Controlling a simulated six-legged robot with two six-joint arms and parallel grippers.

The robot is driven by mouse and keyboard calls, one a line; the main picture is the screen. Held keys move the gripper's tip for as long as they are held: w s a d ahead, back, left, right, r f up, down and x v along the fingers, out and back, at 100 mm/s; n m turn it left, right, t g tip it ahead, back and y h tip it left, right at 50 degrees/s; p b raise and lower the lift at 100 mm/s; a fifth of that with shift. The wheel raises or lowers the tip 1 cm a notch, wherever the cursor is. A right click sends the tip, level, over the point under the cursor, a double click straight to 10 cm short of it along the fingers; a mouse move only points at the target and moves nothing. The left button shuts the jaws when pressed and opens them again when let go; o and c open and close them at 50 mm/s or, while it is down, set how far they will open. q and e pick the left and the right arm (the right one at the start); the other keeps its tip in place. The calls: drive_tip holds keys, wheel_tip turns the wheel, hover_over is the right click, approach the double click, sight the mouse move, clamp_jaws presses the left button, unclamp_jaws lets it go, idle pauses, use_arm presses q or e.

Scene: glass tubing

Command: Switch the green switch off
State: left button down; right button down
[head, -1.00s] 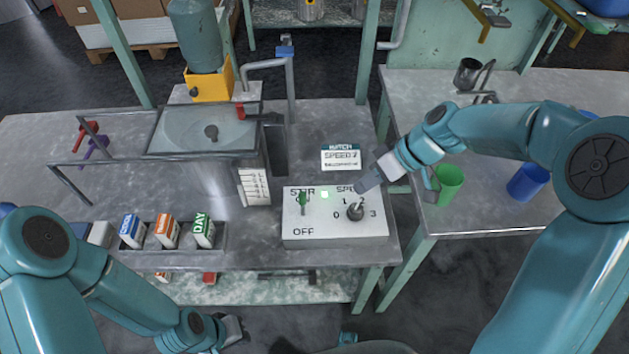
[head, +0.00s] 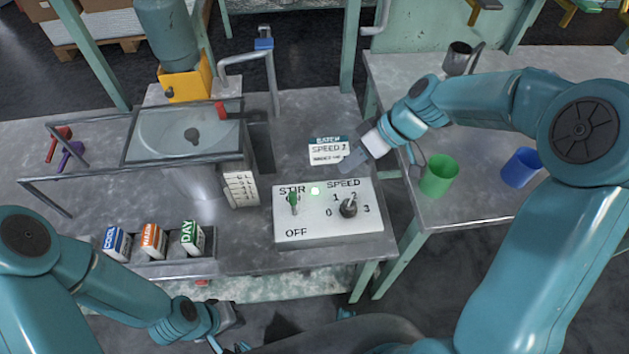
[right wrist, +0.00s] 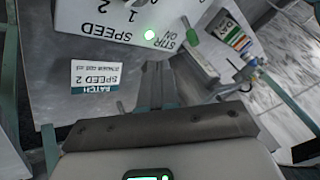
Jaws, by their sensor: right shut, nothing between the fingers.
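The green switch (head: 294,202) is a small toggle under the STIR label on the white control panel (head: 310,238). Its green handle leans up toward the ON side, and it also shows in the right wrist view (right wrist: 190,31). A green lamp (head: 315,191) beside it is lit. My right gripper (head: 347,164) is shut and empty, just behind the panel's SPEED label, apart from the switch and to its right. Its narrow fingers show in the right wrist view (right wrist: 160,92). My left gripper (head: 231,316) is low in front of the table; its fingers are unclear.
A grey speed knob (head: 348,206) stands right of the switch. A batch card (head: 327,152) lies behind the panel, beside my right gripper. A stirring tank (head: 180,135) stands left. Labelled blocks (head: 153,240) sit in a tray. Green (head: 438,177) and blue cups (head: 520,168) stand right.

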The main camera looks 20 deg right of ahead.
sight(293, 203)
drive_tip(key=x, duration=0.9)
drive_tip(key=shift+a+f, duration=0.25)
drive_tip(key=shift+f, duration=0.1)
drive_tip(key=a, duration=0.2)
drive_tip(key=s+a, duration=0.1)
drive_tip(key=shift+s+a+r+p, duration=0.1)
drive_tip(key=shift+a+r+p, duration=0.15)
drive_tip(key=shift+r+p, duration=0.1)
drive_tip(key=shift+a+f, duration=0.1)
